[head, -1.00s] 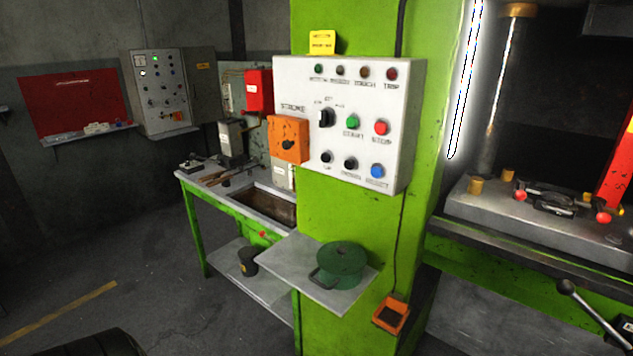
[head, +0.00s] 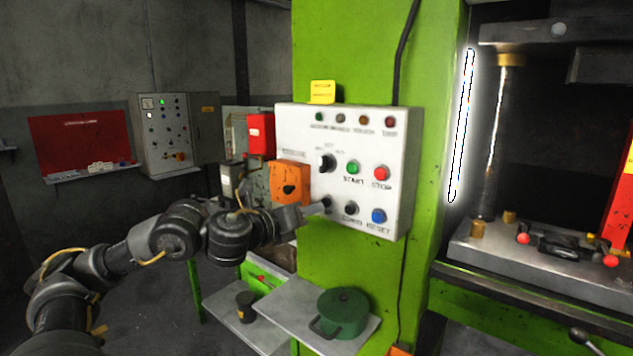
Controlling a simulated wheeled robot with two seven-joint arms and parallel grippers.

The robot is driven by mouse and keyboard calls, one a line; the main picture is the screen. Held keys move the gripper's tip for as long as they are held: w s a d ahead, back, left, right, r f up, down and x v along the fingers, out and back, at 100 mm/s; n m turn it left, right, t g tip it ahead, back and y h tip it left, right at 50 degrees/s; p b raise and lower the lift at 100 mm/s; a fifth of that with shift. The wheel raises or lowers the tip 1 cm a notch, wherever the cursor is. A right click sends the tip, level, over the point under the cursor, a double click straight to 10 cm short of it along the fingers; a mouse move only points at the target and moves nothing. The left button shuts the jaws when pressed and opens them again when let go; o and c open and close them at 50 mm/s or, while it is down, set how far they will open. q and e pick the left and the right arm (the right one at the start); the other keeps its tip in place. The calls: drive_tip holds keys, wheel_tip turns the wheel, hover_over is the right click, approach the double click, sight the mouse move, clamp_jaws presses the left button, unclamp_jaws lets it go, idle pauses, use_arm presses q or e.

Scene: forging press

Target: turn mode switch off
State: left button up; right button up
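The black rotary mode switch (head: 327,163) is on the white control panel (head: 289,126), left of the green START button. Labels above it are too small to read well, and its exact setting is hard to tell. My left arm comes in from the left. Its gripper (head: 318,208) is at the panel's lower left, below the mode switch and close to the lower-left black knob (head: 327,203). I cannot tell whether it touches the panel or whether its fingers are open. My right gripper is out of view.
The green START button (head: 353,167), red STOP button (head: 381,173) and blue RESET button (head: 378,216) crowd the panel. An orange box with a knob (head: 290,188) sits just left. A shelf (head: 275,325) with a green pot (head: 342,312) is below.

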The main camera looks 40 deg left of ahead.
sight(320, 159)
use_arm(q)
drive_tip(key=s+a+r+m, duration=0.2)
drive_tip(key=s+r+m, duration=0.3)
drive_tip(key=r, duration=0.5)
drive_tip(key=shift+t+y, duration=0.4)
drive_tip(key=w+p, duration=0.5)
drive_tip(key=w, duration=0.4)
drive_tip(key=shift+w+a+p, duration=0.15)
drive_tip(key=shift+w+p, duration=0.25)
drive_tip(key=shift+w+f, duration=0.1)
drive_tip(key=shift+w, duration=0.6)
clamp_jaws()
